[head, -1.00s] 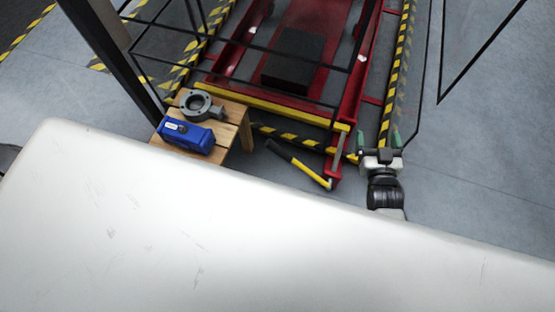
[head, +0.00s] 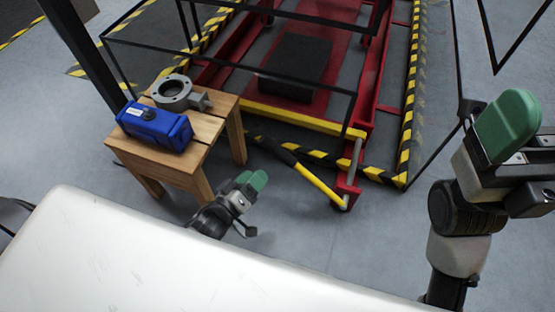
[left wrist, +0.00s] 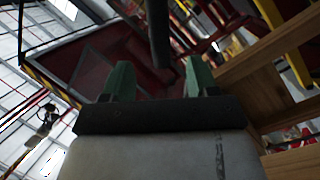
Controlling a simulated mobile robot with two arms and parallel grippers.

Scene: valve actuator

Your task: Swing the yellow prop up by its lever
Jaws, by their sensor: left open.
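The yellow prop (head: 318,184) is a slanting yellow bar whose lower end meets the red frame near its front right corner. Its black lever grip (head: 272,149) points up and left toward the wooden stool. My left gripper (head: 250,184) is open, just below and left of the grip in the head view, and looks apart from it. In the left wrist view its green fingers (left wrist: 160,80) stand apart, with a dark bar (left wrist: 160,40), probably the grip, seen between them. My right gripper (head: 508,128) is large at the right edge; its finger gap is hidden.
A wooden stool (head: 205,137) carries a blue box (head: 155,126) and a grey ring-shaped valve part (head: 175,92), close left of the left gripper. The red frame (head: 368,95) holds a black block (head: 297,68). Grey floor between my grippers is clear.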

